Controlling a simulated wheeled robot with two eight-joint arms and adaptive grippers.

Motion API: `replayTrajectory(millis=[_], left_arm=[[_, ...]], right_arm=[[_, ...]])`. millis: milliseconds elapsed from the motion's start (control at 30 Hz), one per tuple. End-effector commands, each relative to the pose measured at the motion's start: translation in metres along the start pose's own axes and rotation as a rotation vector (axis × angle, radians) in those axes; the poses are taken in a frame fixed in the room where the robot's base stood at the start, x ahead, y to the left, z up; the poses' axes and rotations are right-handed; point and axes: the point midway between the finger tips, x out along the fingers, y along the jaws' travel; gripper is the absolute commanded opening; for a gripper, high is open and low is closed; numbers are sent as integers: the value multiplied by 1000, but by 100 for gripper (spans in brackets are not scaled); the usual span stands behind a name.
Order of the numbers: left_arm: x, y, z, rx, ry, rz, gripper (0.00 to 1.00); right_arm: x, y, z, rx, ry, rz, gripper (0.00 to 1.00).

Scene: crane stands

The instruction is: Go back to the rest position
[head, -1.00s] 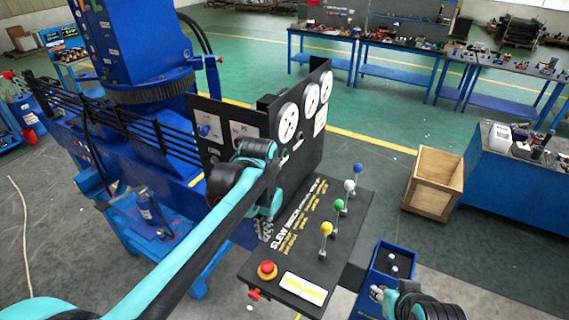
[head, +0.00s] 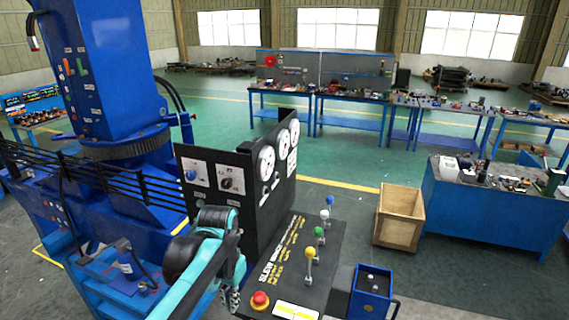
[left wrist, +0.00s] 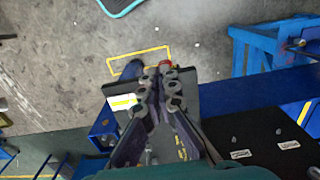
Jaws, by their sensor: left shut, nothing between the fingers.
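My left gripper (head: 232,298) hangs in front of the black control console, at its left edge in the head view. It is shut and empty. In the left wrist view the gripper (left wrist: 160,80) shows with its fingers together above the console, whose yellow-white label (left wrist: 122,101) lies left of them. My left arm hides part of the gauge panel's lower edge. The console (head: 325,265) carries several levers, among them a yellow-knobbed lever (head: 310,252) and a green-knobbed lever (head: 319,232), and a red button (head: 260,298). My right gripper is not in view.
A black gauge panel (head: 250,205) stands behind the console. The blue crane (head: 105,80) is at left. A small blue box (head: 371,293) sits right of the console.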

Motion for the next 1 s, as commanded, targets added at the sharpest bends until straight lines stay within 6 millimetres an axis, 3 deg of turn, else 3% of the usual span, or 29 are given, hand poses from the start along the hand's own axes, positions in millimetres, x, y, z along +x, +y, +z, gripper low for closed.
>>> replayTrajectory(millis=[367, 633, 767, 1000], left_arm=[[31, -2, 14, -33, 56, -13, 0], [72, -4, 32, -79, 135, -31, 0], [104, -4, 45, -111, 193, -43, 0], [198, -6, 79, -202, 357, -73, 0]], right_arm=[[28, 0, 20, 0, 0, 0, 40], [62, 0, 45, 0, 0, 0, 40], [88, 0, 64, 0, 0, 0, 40], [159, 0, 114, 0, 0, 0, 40]])
